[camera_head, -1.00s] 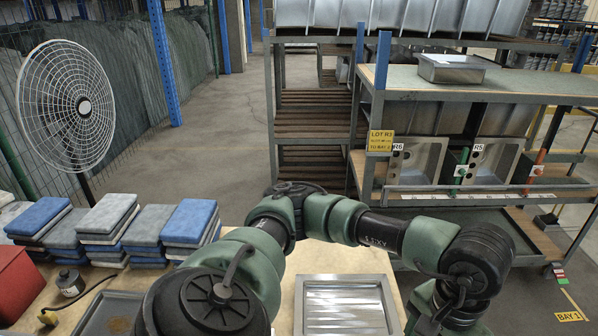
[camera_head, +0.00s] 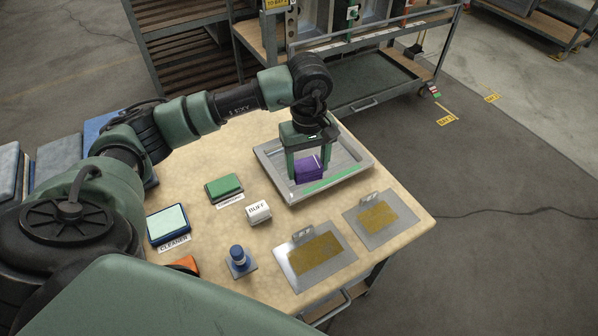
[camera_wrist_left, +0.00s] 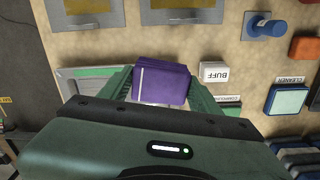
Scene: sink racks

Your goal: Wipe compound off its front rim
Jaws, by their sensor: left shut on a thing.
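A shallow metal sink tray (camera_head: 355,158) lies on the worktable. A green strip of compound (camera_head: 338,180) runs along its front rim and also shows in the left wrist view (camera_wrist_left: 92,71). My left gripper (camera_head: 309,173) points down over the tray, shut on a folded purple cloth (camera_head: 307,169). The cloth is at the front rim, just left of the visible green strip. Whether it touches the rim is unclear. In the left wrist view the purple cloth (camera_wrist_left: 162,84) sits between both green fingers and hides part of the rim. My right gripper is in neither view.
On the worktable (camera_head: 205,215) are a green compound pad (camera_head: 223,185), a white BUFF block (camera_head: 258,211), a cleaner pad (camera_head: 168,223), a blue knob (camera_head: 238,254) and an orange item (camera_head: 185,264). Two metal plates with yellowish patches (camera_head: 315,254) (camera_head: 378,217) lie in front of the tray.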

